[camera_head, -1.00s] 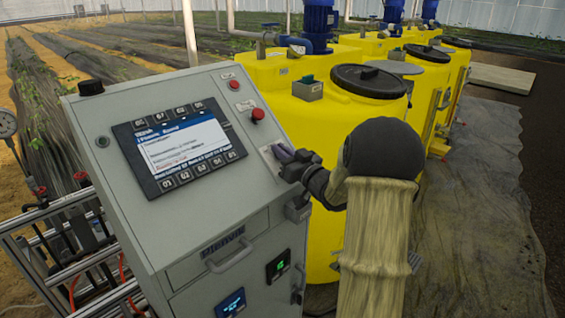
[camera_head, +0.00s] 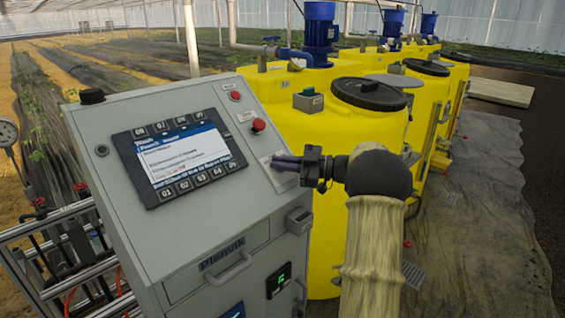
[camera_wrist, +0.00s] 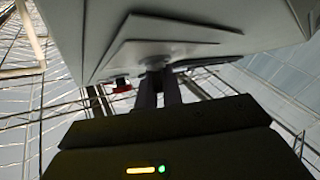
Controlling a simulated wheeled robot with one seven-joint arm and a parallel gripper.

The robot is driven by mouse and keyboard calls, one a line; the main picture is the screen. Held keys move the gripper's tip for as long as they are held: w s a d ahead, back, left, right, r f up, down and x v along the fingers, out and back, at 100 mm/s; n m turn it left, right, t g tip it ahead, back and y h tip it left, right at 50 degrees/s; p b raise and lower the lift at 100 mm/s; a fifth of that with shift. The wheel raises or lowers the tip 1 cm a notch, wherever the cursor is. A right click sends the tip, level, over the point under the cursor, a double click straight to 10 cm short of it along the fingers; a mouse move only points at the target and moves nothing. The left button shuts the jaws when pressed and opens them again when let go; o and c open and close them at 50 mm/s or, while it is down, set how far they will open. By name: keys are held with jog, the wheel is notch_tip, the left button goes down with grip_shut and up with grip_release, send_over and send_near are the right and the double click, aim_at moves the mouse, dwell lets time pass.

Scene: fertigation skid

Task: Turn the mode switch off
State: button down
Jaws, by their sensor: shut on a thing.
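The grey control cabinet (camera_head: 205,235) stands at the left in the head view, with a screen and buttons on its sloped panel. The mode switch sits on a light plate at the panel's right edge, and my gripper covers it there. My gripper (camera_head: 275,162) reaches in from the right at that plate, its fingers shut on the switch. In the wrist view the two fingers (camera_wrist: 159,92) close around a small grey round mode switch knob (camera_wrist: 157,65) below the pale plate (camera_wrist: 170,45). The knob's pointer and label cannot be read.
A red button (camera_head: 258,126) sits just above the plate, and a smaller red one (camera_head: 235,96) higher up. A drawer handle (camera_head: 228,268) juts out below. Yellow tanks (camera_head: 350,130) stand close behind my arm. Dark ground sheeting lies free at the right.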

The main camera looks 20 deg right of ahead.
jog(key=shift+n+g, duration=0.4)
jog(key=shift+n, duration=0.1)
jog(key=c, duration=1.5)
grip_release()
jog(key=shift+c, duration=0.2)
jog(key=shift+d, duration=0.1)
jog(key=b+v, duration=0.2)
jog(key=v, duration=1.5)
jog(key=shift+b, duration=0.35)
jog(key=shift+d+f, duration=0.1)
jog(key=shift+f, duration=0.05)
